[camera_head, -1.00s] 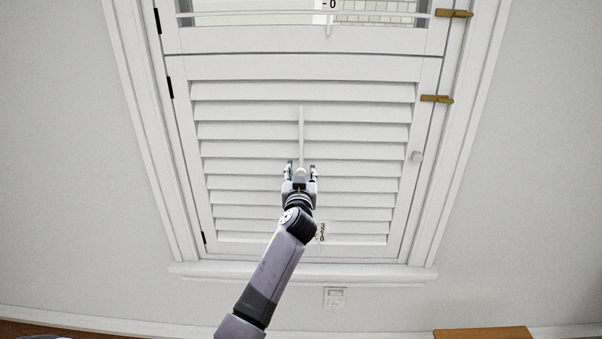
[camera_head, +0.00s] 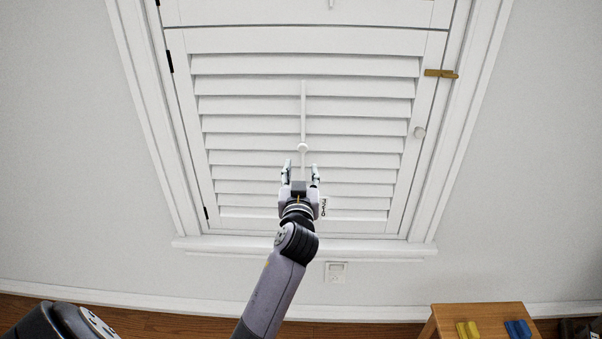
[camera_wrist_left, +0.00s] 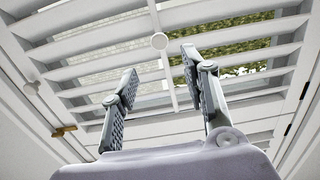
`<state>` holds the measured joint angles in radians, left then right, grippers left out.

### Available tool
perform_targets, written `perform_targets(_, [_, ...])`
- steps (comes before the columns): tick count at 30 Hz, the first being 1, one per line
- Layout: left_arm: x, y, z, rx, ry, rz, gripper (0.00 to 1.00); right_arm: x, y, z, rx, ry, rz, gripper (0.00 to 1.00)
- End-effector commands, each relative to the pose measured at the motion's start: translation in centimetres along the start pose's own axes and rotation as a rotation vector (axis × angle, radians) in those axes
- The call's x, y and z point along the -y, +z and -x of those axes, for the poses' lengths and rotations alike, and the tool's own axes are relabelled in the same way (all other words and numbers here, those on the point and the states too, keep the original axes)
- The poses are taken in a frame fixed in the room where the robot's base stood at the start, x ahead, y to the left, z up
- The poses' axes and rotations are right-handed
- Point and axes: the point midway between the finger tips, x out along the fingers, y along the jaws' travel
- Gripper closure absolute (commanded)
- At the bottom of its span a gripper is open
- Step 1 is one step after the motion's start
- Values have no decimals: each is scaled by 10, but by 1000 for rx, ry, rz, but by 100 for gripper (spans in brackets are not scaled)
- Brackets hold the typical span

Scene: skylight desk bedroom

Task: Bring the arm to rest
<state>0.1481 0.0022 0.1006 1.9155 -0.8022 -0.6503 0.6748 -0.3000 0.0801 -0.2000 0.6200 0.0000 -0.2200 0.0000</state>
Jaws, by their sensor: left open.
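My left gripper (camera_head: 300,174) is open and empty in front of the lower white shutter panel (camera_head: 300,64) in the head view. The white tilt rod (camera_head: 303,108) runs down the middle of the slats, with a round white knob (camera_head: 302,147) on it just beyond the fingertips. In the left wrist view the two fingers (camera_wrist_left: 160,72) are spread apart, and the knob (camera_wrist_left: 159,41) shows between and beyond them, apart from both. Grass shows through the slats there. My right gripper is not in view.
A brass latch (camera_head: 441,73) and a round white pull (camera_head: 419,132) are on the shutter's right side. The window sill (camera_head: 300,246) juts out below, above a wall socket (camera_head: 336,272). A wooden table (camera_head: 480,312) with yellow and blue items is at the lower right.

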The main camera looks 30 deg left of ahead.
Motion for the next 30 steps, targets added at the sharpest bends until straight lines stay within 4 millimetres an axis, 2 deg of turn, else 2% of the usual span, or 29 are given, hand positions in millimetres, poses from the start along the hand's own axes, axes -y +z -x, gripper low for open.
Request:
perform_targets(15, [0, 0, 0, 1, 1, -1, 58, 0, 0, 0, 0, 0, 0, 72])
perform_targets(17, [-2, 5, 0, 8, 5, -5, 58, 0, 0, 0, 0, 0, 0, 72])
perform_targets(19, [-7, 21, 0, 36, 21, -22, 58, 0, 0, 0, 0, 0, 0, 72])
perform_targets(20, [-10, 32, 0, 54, 32, -35, 58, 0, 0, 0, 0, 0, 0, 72])
perform_targets(23, [-26, 86, 4, 145, 89, -89, 58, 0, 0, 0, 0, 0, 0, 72])
perform_targets(26, [-41, 159, 17, 265, 162, -155, 58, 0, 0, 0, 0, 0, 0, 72])
perform_targets(27, [-46, 189, 25, 314, 191, -181, 58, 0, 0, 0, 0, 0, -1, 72])
perform_targets(29, [-50, 233, 40, 385, 234, -216, 58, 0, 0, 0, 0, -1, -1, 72])
perform_targets(30, [-52, 262, 52, 433, 261, -240, 58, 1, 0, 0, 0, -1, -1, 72])
